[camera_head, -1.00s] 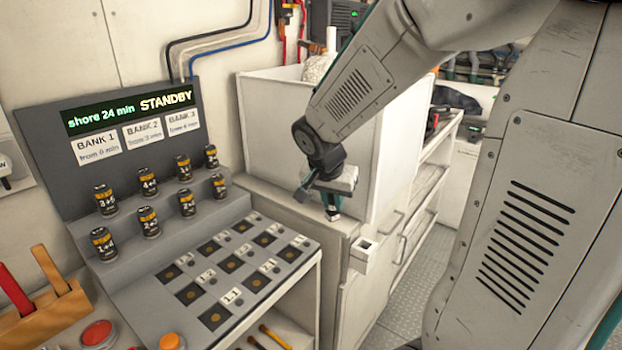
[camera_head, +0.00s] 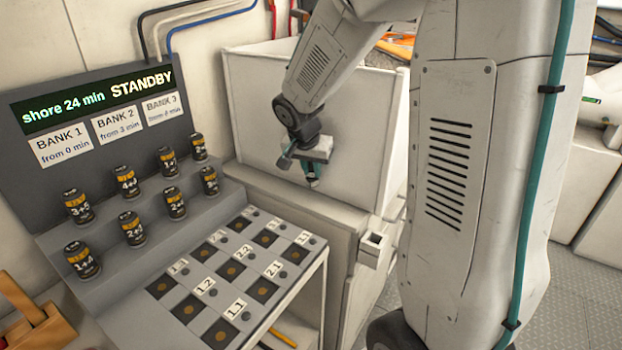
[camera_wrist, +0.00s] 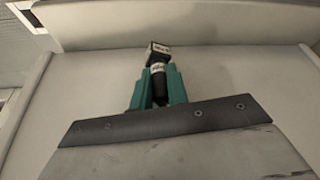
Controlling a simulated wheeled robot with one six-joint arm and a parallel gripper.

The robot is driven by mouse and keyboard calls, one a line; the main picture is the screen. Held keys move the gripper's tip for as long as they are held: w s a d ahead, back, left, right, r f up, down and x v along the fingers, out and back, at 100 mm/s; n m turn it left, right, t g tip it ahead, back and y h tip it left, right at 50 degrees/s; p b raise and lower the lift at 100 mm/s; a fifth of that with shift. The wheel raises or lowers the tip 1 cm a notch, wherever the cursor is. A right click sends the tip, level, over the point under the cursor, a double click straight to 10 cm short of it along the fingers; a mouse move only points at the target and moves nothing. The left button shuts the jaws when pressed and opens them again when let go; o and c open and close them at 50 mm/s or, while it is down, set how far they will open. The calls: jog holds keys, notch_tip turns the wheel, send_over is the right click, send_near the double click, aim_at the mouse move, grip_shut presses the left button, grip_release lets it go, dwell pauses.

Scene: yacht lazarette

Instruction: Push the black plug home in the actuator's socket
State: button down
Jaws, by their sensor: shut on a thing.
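In the head view the plug is too small to tell apart from the fingers. I cannot make out the actuator or its socket for certain in either view.
A grey console (camera_head: 102,246) with a STANDBY display, several black cells and numbered sockets stands at left. A white bin (camera_head: 310,120) rises behind my gripper. A small open white box (camera_head: 374,248) juts from the counter's front. Floor (camera_head: 585,300) is clear at right.

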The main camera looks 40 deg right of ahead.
aim_at(310, 175)
notch_tip(310, 175, down, 4)
jog(key=shift+r, duration=0.1)
jog(key=shift+w, duration=0.25)
jog(key=shift+s+d, duration=0.1)
jog(key=c, duration=1.7)
grip_release()
jog(key=shift+f, duration=0.2)
jog(key=shift+o, duration=0.3)
jog(key=shift+r, duration=0.1)
